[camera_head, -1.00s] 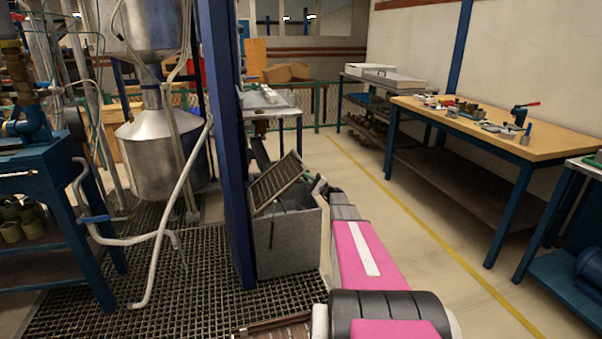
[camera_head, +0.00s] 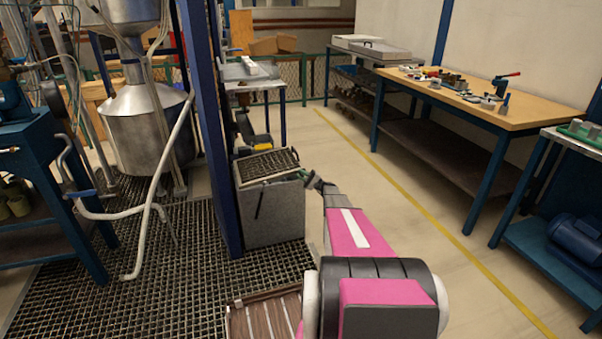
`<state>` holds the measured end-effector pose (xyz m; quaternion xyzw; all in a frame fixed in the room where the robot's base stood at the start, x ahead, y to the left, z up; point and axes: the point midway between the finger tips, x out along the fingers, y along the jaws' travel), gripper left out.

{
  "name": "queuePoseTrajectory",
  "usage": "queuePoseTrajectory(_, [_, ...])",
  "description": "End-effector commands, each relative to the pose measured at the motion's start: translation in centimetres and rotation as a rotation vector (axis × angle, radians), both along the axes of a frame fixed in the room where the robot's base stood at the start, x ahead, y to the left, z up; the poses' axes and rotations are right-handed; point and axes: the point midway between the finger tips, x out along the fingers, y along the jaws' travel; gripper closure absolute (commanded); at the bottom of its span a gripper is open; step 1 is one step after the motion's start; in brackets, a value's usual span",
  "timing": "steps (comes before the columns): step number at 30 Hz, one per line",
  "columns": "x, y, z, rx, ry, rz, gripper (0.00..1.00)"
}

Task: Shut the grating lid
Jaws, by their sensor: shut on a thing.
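The grating lid (camera_head: 268,164) is a dark grid in a light frame. It lies at a low tilt over the top of the grey metal box (camera_head: 274,213), beside the blue post. My gripper (camera_head: 308,176) is at the lid's right edge, at the end of my pink arm. It is small in this view and its fingers are partly hidden, but it is shut on the lid's edge. The inside of the box is hidden under the lid.
A blue post (camera_head: 208,130) stands close left of the box. Floor grating (camera_head: 170,270) spreads in front. A wooden slatted crate (camera_head: 265,318) is at the bottom. A workbench (camera_head: 520,118) stands right, with clear floor between.

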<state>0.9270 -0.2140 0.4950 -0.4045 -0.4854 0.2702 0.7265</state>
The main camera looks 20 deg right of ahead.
Motion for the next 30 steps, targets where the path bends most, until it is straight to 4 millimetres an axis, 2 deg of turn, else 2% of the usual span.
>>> queuePoseTrajectory(11, [0.0, 0.1, 0.0, 0.0, -0.001, 0.002, 1.0])
queuePoseTrajectory(12, [0.0, 0.1, 0.0, 0.0, -0.001, 0.001, 0.71])
queuePoseTrajectory(13, [0.0, 0.1, 0.0, 0.0, -0.001, 0.001, 0.61])
queuePoseTrajectory(14, [0.0, 0.1, 0.0, 0.0, -0.001, 0.001, 0.56])
queuePoseTrajectory(24, [0.0, -0.1, -0.1, 0.001, -0.002, 0.0, 0.56])
queuePoseTrajectory(30, [-0.6, -1.3, -0.8, 0.002, -0.001, -0.002, 0.56])
